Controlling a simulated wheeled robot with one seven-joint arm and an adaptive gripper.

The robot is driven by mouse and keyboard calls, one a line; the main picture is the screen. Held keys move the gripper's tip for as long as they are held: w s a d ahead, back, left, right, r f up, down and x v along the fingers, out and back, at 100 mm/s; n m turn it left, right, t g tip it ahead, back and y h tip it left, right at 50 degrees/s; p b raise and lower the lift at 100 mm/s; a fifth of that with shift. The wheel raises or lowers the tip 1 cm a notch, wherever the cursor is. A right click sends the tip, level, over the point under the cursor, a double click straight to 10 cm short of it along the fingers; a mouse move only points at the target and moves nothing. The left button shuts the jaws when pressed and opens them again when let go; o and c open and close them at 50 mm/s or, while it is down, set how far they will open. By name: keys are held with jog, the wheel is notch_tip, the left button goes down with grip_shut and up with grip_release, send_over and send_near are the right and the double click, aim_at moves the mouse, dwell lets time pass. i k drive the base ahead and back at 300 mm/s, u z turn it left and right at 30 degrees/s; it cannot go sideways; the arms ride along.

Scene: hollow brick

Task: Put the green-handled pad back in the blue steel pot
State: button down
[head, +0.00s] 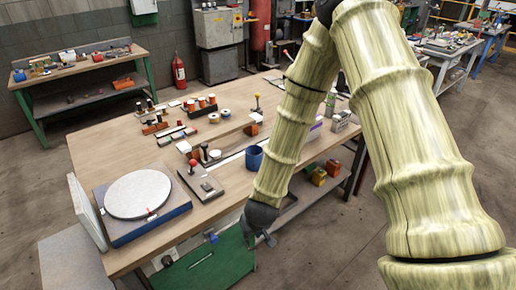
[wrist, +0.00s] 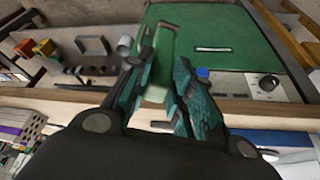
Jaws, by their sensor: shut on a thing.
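My gripper (head: 259,238) hangs low in front of the workbench's front edge, beside the green cabinet. In the wrist view my gripper (wrist: 165,88) has its teal-padded fingers closed around a pale green piece (wrist: 157,92), which looks like the handle of the green-handled pad. The pad's working face cannot be made out, and the pad is not clear in the head view. The blue steel pot (head: 254,158) stands upright on the bench near its right edge, behind my forearm and well above and apart from my gripper. Its inside is mostly hidden.
The wooden workbench (head: 150,240) carries a round grey plate (head: 139,194) on a blue base, a red-knobbed tool (head: 193,165) and several small parts. A green cabinet (head: 215,265) is below the front edge. Floor (head: 330,240) is clear to the right.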

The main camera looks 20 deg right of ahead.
aim_at(254, 166)
jog(key=z, duration=2.8)
jog(key=k, duration=1.1)
jog(key=u, duration=1.9)
jog(key=i, duration=1)
jog(key=u, duration=0.05)
